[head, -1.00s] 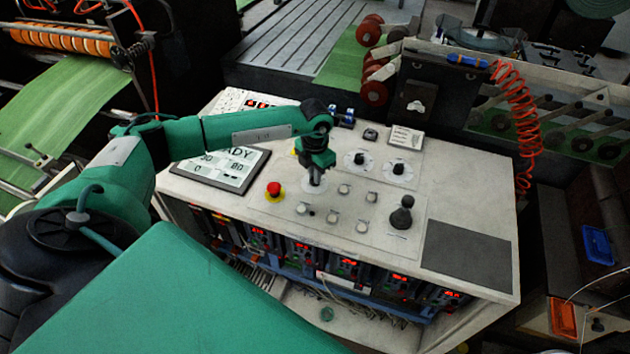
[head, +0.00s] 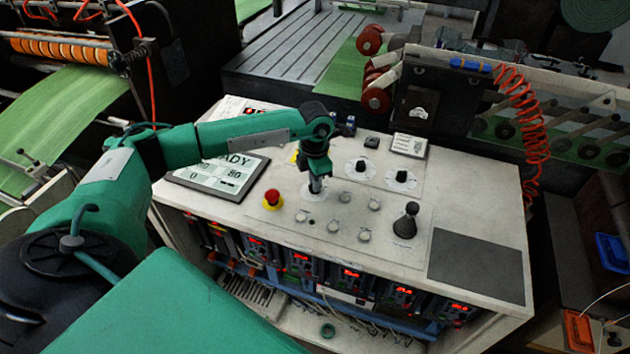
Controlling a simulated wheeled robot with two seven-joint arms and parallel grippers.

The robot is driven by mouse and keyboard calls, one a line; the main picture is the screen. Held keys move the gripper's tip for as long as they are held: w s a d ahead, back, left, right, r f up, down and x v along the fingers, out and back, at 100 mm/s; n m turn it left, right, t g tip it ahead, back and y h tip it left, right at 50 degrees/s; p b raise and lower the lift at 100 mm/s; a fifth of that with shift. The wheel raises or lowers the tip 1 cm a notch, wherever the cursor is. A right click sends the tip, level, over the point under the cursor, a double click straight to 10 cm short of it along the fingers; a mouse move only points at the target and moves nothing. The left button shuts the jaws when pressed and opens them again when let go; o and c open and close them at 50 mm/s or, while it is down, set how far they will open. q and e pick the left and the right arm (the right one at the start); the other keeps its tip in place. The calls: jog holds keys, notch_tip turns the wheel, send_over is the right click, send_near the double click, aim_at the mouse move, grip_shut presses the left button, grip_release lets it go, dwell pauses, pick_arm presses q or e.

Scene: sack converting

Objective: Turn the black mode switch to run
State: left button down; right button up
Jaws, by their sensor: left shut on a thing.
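My left gripper (head: 315,184) points down onto the sloped grey control panel, over a round white dial plate (head: 312,194). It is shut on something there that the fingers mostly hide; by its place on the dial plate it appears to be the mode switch. I cannot read which position the switch points to. Two other black knobs on white dials, a left one (head: 361,166) and a right one (head: 401,177), stand to the right, apart from the gripper. My right gripper is not in view.
A red emergency stop button (head: 272,198) on a yellow base is just left of the gripper. Several pale push buttons and a black joystick (head: 407,222) stand to the right. A display screen (head: 220,171) lies left. A dark grey pad (head: 477,262) covers the panel's right end.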

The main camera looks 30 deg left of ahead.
pick_arm(q)
jog(key=c, duration=1.5)
grip_release()
notch_tip(320, 180, up, 14)
jog(key=b, duration=0.4)
jog(key=shift+f, duration=0.1)
